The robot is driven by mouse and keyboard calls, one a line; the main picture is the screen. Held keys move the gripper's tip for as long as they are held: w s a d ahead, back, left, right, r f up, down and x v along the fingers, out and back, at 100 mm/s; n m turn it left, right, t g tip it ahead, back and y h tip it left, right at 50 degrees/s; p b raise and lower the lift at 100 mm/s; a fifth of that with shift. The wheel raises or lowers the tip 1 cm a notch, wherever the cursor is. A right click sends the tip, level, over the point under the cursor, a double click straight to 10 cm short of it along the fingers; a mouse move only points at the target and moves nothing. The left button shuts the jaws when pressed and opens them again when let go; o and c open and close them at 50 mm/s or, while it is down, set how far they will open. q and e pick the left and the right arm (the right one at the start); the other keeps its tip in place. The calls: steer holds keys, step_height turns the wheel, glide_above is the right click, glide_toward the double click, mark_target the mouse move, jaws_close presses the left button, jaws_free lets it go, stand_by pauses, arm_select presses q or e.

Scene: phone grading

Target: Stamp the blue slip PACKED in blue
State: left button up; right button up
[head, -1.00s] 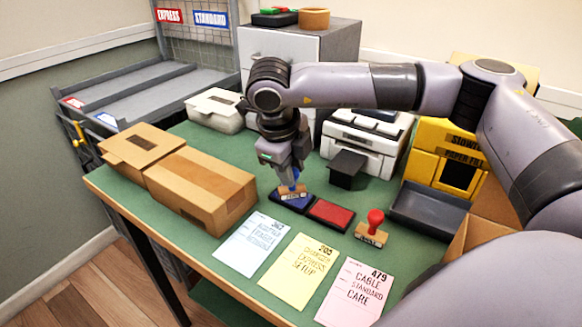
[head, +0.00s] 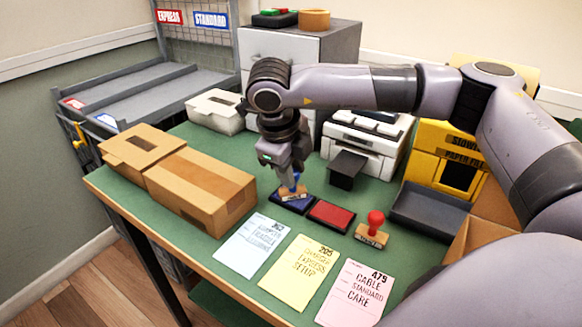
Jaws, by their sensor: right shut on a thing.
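My right gripper (head: 291,186) is shut on a stamp (head: 293,193) with a blue handle and a wooden base. It holds the stamp upright at the blue ink pad (head: 289,203); I cannot tell whether it touches the ink. The blue slip (head: 249,245) lies flat near the table's front edge, left of the yellow slip (head: 301,271). No stamp mark is clear on it. A red ink pad (head: 331,214) lies beside the blue one. A second stamp with a red handle (head: 375,220) stands right of the pads. My left gripper is not in view.
A pink slip (head: 355,293) lies right of the yellow one. Cardboard boxes (head: 201,184) stand at the left. A dark tray (head: 432,211), a label printer (head: 366,143) and a yellow bin (head: 443,165) stand behind and right. Green table (head: 228,146) is bare between the boxes and printer.

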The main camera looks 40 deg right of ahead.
steer(key=shift+r+p, duration=1.85)
steer(key=shift+r, duration=1.6)
steer(key=shift+f, duration=0.1)
